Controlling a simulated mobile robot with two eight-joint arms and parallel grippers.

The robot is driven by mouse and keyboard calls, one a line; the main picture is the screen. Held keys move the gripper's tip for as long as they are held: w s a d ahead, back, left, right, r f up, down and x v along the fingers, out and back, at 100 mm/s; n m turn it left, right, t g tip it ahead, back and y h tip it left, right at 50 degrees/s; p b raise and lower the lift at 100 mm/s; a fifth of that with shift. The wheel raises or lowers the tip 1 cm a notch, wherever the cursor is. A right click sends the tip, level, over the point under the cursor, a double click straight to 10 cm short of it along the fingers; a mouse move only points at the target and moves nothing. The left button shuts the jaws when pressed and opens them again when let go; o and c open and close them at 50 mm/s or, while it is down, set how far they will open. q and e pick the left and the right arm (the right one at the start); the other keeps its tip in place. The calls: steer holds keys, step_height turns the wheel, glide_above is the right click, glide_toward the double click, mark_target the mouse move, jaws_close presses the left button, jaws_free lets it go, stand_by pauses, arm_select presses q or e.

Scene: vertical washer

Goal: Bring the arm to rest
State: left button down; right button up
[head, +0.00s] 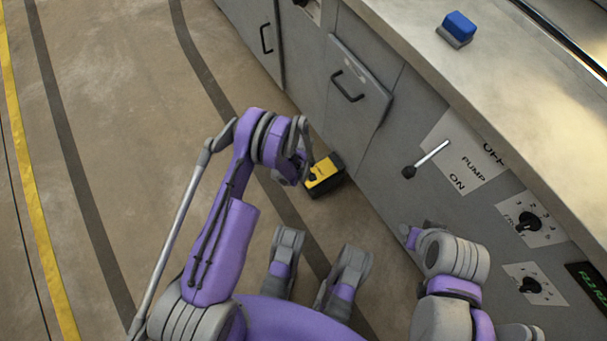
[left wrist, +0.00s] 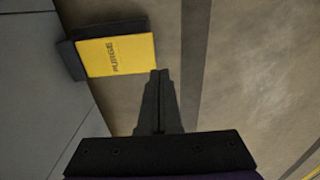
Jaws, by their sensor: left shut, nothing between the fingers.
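My left arm (head: 228,235) reaches out over the floor in the head view. My left gripper (head: 312,176) is small and dark there, close to a yellow-topped black pedal. In the left wrist view my left gripper (left wrist: 160,74) has its two black fingers together, with nothing between them. The pedal (head: 327,170) stands on the floor by the grey cabinet; its label reads PURGE in the left wrist view (left wrist: 117,54). The fingertips appear beside the pedal's corner; I cannot tell if they touch. My right arm (head: 455,256) is folded near the panel, and its fingers do not show.
The grey cabinet (head: 300,60) runs along the right, with handles, a PUMP lever (head: 426,158) and two knobs (head: 529,222). A blue and grey sponge-like block (head: 457,28) lies on the countertop (head: 420,30). The floor on the left is clear, with dark and yellow stripes.

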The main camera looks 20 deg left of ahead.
arm_select(q)
steer(key=shift+s+r, duration=0.1)
steer(key=shift+r, duration=0.25)
steer(key=shift+r, duration=0.1)
stand_by(0.3)
step_height(320, 180, up, 29)
steer(key=s+a+m+t, duration=0.1)
steer(key=s+m+t, duration=0.15)
steer(key=m, duration=0.25)
steer(key=s+r+m+t, duration=0.1)
steer(key=s+r+m, duration=0.3)
steer(key=s, duration=0.5)
steer(key=s+r+m+t, duration=0.1)
steer(key=s+r, duration=0.6)
steer(key=s, duration=0.2)
step_height(320, 180, up, 25)
steer(key=w+p, duration=0.1)
steer(key=p, duration=2.1)
steer(key=shift+a+t, duration=0.35)
steer(key=shift+t, duration=0.1)
arm_select(e)
step_height(320, 180, up, 26)
steer(key=w+t, duration=0.1)
steer(key=shift+w+f, duration=0.15)
steer(key=shift+f, duration=0.1)
